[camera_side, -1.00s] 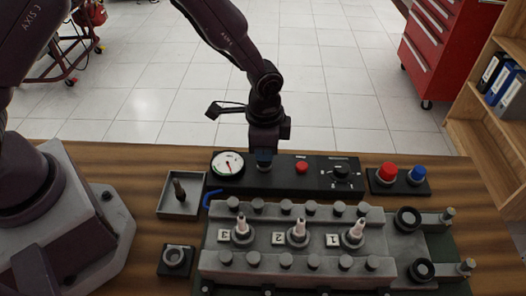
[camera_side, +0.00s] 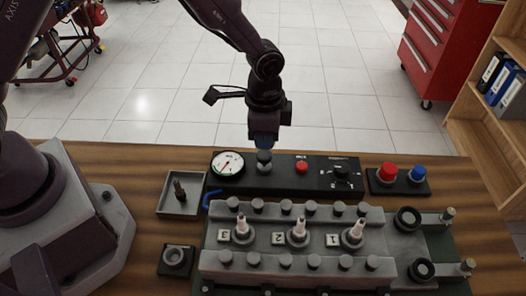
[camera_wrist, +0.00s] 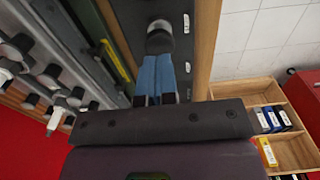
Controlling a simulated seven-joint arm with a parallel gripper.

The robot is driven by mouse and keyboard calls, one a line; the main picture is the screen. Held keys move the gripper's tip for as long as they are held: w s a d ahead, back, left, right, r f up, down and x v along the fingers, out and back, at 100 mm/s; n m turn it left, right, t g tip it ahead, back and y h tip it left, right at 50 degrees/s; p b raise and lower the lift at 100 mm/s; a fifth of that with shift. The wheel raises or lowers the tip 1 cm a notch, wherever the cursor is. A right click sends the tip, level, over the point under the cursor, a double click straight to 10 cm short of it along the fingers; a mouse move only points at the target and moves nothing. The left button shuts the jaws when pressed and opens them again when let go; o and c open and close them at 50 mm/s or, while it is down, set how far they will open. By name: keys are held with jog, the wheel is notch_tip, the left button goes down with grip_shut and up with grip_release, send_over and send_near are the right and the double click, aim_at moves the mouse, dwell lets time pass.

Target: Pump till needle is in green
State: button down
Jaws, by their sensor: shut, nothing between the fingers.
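The round white gauge (camera_side: 228,163) sits at the left end of the black panel (camera_side: 315,181). Its needle and coloured marks are small; I cannot tell surely whether the needle is in green. Just right of the gauge stands a grey, round-topped pump knob (camera_side: 264,157). My gripper (camera_side: 263,145) points down directly above this knob, its blue fingers together and empty. In the wrist view, the closed blue fingertips (camera_wrist: 159,62) are close to the knob (camera_wrist: 160,38). I cannot tell whether they touch it.
The panel also has a red button (camera_side: 302,167) and a dial (camera_side: 341,172). A red and a blue button (camera_side: 417,174) stand to the right. The engine block (camera_side: 270,238) with numbered plugs lies in front. A small tray (camera_side: 180,207) is at left.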

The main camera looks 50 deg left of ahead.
dwell(0.5)
jog(key=shift+r, duration=2.5)
jog(key=shift+s+f+n, duration=0.15)
jog(key=shift+s+n, duration=0.15)
jog(key=s+a+r+n+t, duration=0.2)
jog(key=s+a+r+n, duration=0.2)
jog(key=s+r, duration=0.5)
jog(key=s+a+r+n+t, duration=0.3)
jog(key=s+a+r+n, duration=0.1)
jog(key=s+a+r, duration=0.4)
notch_tip(320, 180, up, 3)
jog(key=shift+s+a+r+t, duration=0.15)
jog(key=shift+s+a+t, duration=0.15)
jog(key=shift+s, duration=0.65)
